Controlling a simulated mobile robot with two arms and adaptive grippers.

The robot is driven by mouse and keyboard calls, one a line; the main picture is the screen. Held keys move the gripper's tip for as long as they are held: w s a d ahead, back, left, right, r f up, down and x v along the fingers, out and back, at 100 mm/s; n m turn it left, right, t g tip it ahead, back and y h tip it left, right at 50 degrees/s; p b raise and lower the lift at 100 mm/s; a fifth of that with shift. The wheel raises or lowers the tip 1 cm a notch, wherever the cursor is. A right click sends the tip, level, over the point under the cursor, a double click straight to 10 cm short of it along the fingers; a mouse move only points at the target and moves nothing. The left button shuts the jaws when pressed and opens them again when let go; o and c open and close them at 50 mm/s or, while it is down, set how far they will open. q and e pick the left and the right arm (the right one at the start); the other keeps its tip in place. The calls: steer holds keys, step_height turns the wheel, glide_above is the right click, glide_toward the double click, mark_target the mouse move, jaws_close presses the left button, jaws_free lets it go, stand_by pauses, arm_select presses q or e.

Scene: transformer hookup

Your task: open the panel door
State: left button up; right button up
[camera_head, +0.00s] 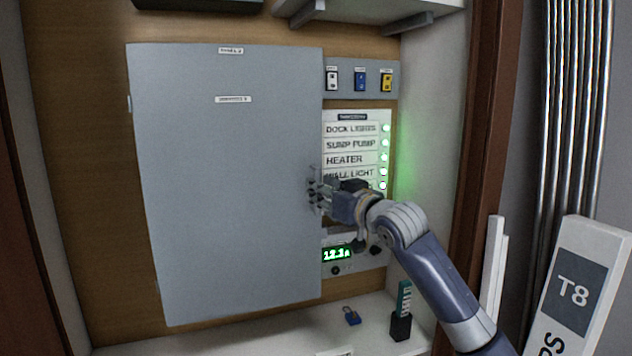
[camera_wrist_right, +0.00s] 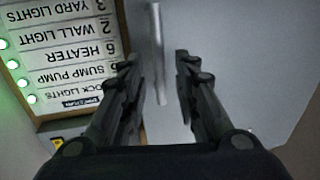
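The panel door (camera_head: 230,190) is a large grey sheet in the middle of the head view, with two small labels near its top. It looks closed. A hinge shows on its left edge. Its handle is a slim light grey bar (camera_wrist_right: 157,60) in the right wrist view; in the head view my gripper hides it. My right gripper (camera_head: 314,190) is at the door's right edge. In the right wrist view its fingers (camera_wrist_right: 157,62) are spread on both sides of the bar, with gaps visible. My left gripper is in no view.
A label board (camera_head: 350,150) with green lights is right of the door, below several switches (camera_head: 360,80). A meter (camera_head: 337,254) sits lower. A T8 sign (camera_head: 575,290) is at right.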

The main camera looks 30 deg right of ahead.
mark_target(317, 210)
steer(key=shift+w+d, duration=0.1)
steer(key=shift+w, duration=1.4)
steer(key=shift+c, duration=0.4)
jaws_close()
